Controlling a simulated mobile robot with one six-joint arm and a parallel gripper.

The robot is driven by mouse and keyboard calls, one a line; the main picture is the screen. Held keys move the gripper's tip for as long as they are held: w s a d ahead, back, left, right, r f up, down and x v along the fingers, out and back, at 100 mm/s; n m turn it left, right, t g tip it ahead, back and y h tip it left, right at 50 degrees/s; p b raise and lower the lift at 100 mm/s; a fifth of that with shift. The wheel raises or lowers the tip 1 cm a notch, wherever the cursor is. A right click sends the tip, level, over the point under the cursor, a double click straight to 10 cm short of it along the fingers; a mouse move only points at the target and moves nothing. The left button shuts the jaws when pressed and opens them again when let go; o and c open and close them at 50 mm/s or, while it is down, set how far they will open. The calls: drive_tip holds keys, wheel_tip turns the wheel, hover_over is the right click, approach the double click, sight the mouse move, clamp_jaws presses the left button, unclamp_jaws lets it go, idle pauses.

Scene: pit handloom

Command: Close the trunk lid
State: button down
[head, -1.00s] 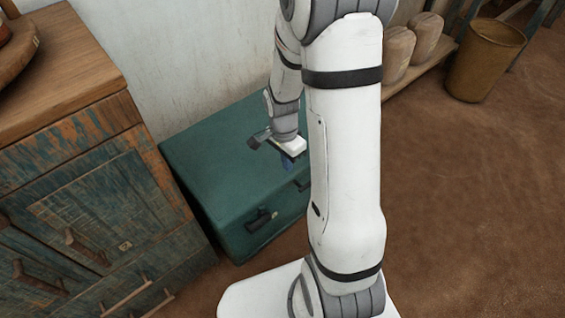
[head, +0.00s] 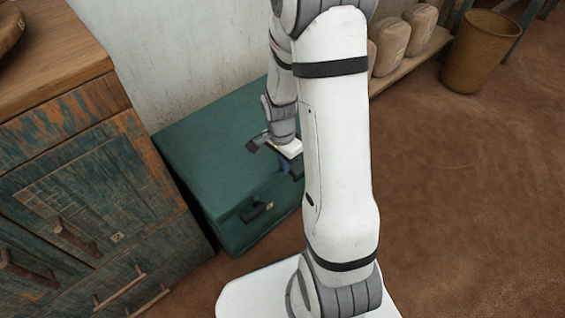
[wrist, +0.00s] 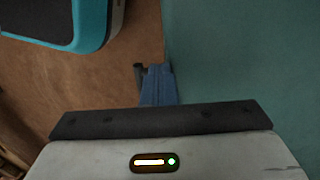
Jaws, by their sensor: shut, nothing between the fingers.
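The green trunk (head: 215,150) stands against the wall. Its lid (head: 205,130) lies flat over the box and looks down, with no gap that I can make out. A dark handle (head: 257,211) is on its front; the right part of the trunk is hidden behind my arm. My gripper (head: 290,166) is shut and empty, pointing down by the trunk's front upper edge. In the wrist view its blue fingers (wrist: 158,85) are together beside the trunk's green surface (wrist: 240,60), with brown floor on the other side. I cannot tell whether they touch the trunk.
A worn wooden cabinet (head: 90,170) stands close at the trunk's left. A low shelf with pale rounded bundles (head: 393,46) and a brown bin (head: 480,50) are at the back right. The earth floor (head: 470,200) at right is clear.

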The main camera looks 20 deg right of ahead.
wheel_tip(320, 180, up, 14)
drive_tip(key=p, duration=0.6)
drive_tip(key=shift+p, duration=0.3)
drive_tip(key=s+a+r+n+t+p, duration=0.1)
drive_tip(key=s+r+n+p, duration=0.3)
drive_tip(key=r+p, duration=0.4)
drive_tip(key=s+a+r+n+t+p, duration=0.1)
drive_tip(key=s+a+r+n+p, duration=0.2)
drive_tip(key=r+p, duration=0.6)
drive_tip(key=s+a+r+n+t+p, duration=0.1)
drive_tip(key=s+r+n+p, duration=0.3)
drive_tip(key=r, duration=1.9)
drive_tip(key=n+p, duration=0.3)
drive_tip(key=p, duration=0.1)
drive_tip(key=shift+s+a+r+t+p, duration=0.25)
drive_tip(key=shift+s+a+t+p, duration=0.05)
drive_tip(key=shift+a, duration=0.1)
